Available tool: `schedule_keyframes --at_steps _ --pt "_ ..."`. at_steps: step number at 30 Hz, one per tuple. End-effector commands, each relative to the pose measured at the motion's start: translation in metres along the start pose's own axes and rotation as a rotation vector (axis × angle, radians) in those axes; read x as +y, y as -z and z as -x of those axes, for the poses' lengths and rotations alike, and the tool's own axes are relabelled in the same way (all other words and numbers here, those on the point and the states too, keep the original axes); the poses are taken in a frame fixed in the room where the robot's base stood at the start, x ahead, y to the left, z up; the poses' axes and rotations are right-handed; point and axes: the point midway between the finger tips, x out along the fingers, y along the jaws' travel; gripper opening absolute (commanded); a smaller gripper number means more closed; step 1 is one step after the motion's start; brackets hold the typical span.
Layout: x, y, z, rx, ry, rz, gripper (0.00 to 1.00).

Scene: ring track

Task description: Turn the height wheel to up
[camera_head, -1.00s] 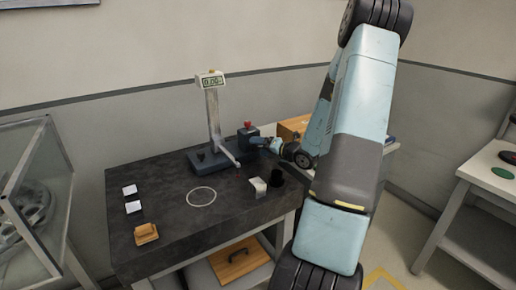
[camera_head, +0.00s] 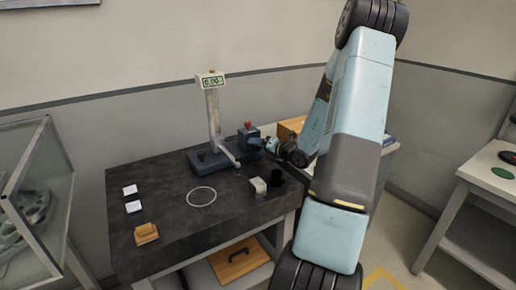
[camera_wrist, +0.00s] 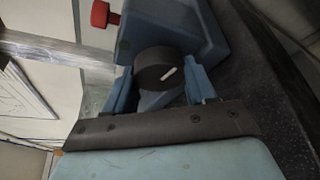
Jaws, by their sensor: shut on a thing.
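The height wheel (camera_wrist: 153,66) is a dark round knob with a white pointer mark on its face, on the blue housing of the height gauge. In the wrist view the mark slants up to the right. My gripper (camera_wrist: 158,80) has one blue finger on each side of the wheel and is shut on it. In the head view the gauge's blue base (camera_head: 207,160) stands at the back of the dark table, with an upright column (camera_head: 213,118) and a small display (camera_head: 210,82). My gripper (camera_head: 262,144) is at its right side, and the wheel is hidden there.
A red knob (camera_head: 247,125) tops the housing, close above my gripper. A pale block (camera_head: 258,186) and a black cup (camera_head: 276,178) stand in front. White squares (camera_head: 130,190) and a wooden holder (camera_head: 146,233) lie at left. The table's middle is mostly clear.

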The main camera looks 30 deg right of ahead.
Motion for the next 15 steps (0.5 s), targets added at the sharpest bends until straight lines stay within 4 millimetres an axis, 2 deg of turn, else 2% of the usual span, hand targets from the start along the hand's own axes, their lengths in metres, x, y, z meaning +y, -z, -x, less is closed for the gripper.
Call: schedule_keyframes --at_steps 3,15 --pt "0.0008 0.0041 -0.0010 0.003 0.003 -0.002 0.25" --pt "-0.0015 0.0011 0.0005 0.002 0.039 0.080 0.25"
